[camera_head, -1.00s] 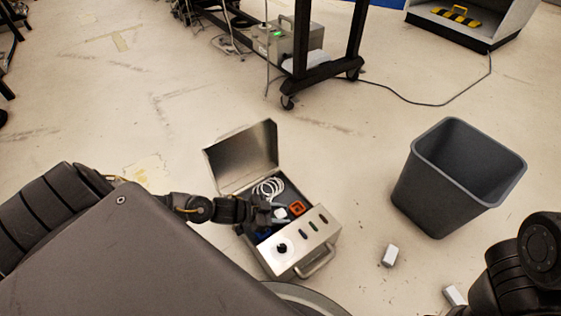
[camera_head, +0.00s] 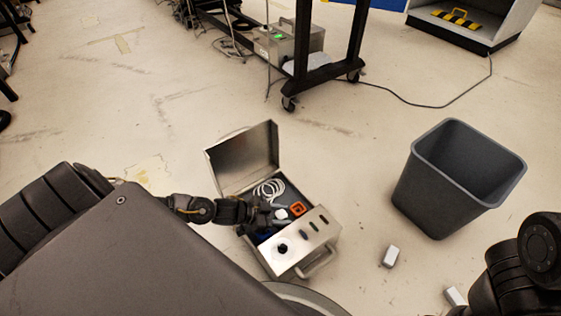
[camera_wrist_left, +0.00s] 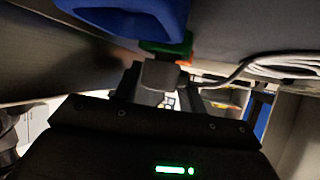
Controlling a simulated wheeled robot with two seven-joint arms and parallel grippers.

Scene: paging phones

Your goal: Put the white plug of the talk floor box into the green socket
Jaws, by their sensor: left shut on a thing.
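The talk floor box (camera_head: 318,232) is an open metal case on the floor, its lid (camera_head: 245,160) tilted up. My left gripper (camera_head: 275,215) reaches into it from the left. It is shut on the white plug (camera_head: 281,214), which also shows greyish between the fingers in the left wrist view (camera_wrist_left: 160,73). The green socket (camera_wrist_left: 168,47) is directly beyond the plug there; whether they touch or the plug is inside, I cannot tell. An orange socket (camera_head: 297,208) is to the right, and a blue socket (camera_wrist_left: 135,14) looms close.
A coiled white cable (camera_head: 268,190) lies in the case. The front panel has a black knob (camera_head: 282,248) and several dark slots. A grey bin (camera_head: 450,185) stands to the right. Small white blocks (camera_head: 390,256) lie on the floor. A wheeled cart (camera_head: 320,75) is behind.

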